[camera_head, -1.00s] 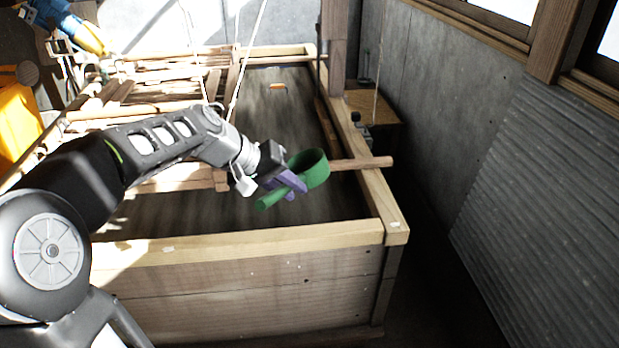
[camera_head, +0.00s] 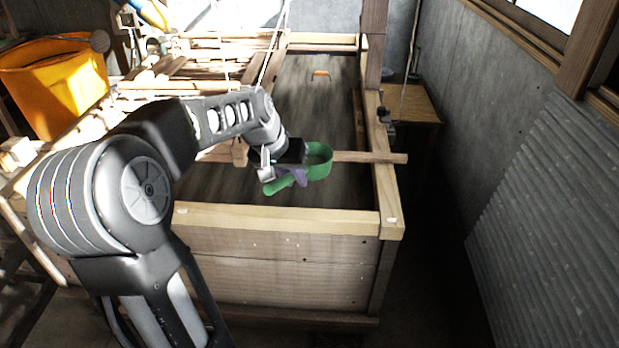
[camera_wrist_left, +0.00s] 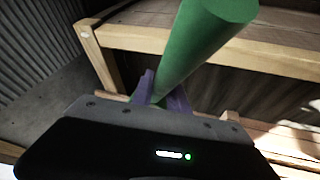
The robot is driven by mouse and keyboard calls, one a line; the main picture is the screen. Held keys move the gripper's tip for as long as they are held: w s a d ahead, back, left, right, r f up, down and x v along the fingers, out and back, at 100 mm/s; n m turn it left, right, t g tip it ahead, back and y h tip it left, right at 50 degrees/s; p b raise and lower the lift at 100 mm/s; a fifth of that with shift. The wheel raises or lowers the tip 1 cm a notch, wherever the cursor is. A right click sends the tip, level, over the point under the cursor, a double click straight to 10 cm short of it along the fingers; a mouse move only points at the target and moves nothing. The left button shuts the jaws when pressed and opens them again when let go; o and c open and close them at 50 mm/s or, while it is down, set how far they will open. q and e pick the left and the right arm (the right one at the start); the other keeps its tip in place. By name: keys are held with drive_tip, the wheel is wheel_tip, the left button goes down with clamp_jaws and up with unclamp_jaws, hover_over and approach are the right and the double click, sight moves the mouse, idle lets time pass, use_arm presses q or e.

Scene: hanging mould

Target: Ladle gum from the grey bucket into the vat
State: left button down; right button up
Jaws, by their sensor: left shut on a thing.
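The vat (camera_head: 290,217) is a large wooden box with pale rims and a dark grey-brown inside, in the middle of the head view. My left gripper (camera_head: 290,179), with purple fingers, is shut on the handle of a green ladle (camera_head: 320,160). The ladle is held over the vat's right half, its round cup to the right, seemingly above the crossbar's level. In the left wrist view the thick green handle (camera_wrist_left: 200,45) stands between the purple fingers (camera_wrist_left: 160,92). What the cup holds is too small to tell. No grey bucket can be made out. My right gripper is out of view.
A wooden crossbar (camera_head: 375,157) juts over the vat's right rim. Slatted wooden frames and cords lie over its left part. An orange tub (camera_head: 55,85) stands at the left. A small wooden table (camera_head: 415,103) is behind right. A dark floor gap separates the vat from the wall.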

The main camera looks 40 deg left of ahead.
use_arm(q)
drive_tip(key=shift+w+d+r+p, duration=0.15)
drive_tip(key=shift+d+r+p, duration=0.05)
drive_tip(key=shift+r+p, duration=0.25)
drive_tip(key=shift+w+d+r+p, duration=0.15)
drive_tip(key=shift+r+p, duration=0.15)
drive_tip(key=shift+r, duration=0.25)
drive_tip(key=shift+s+a+r+p, duration=0.15)
drive_tip(key=shift+a+r+p, duration=0.1)
drive_tip(key=shift+r+p, duration=0.3)
drive_tip(key=shift+s+a+r+p, duration=0.15)
drive_tip(key=shift+a+r+p, duration=0.1)
drive_tip(key=shift+r+p, duration=0.3)
drive_tip(key=shift+d+r, duration=0.2)
drive_tip(key=shift+r, duration=0.25)
drive_tip(key=shift+w, duration=0.1)
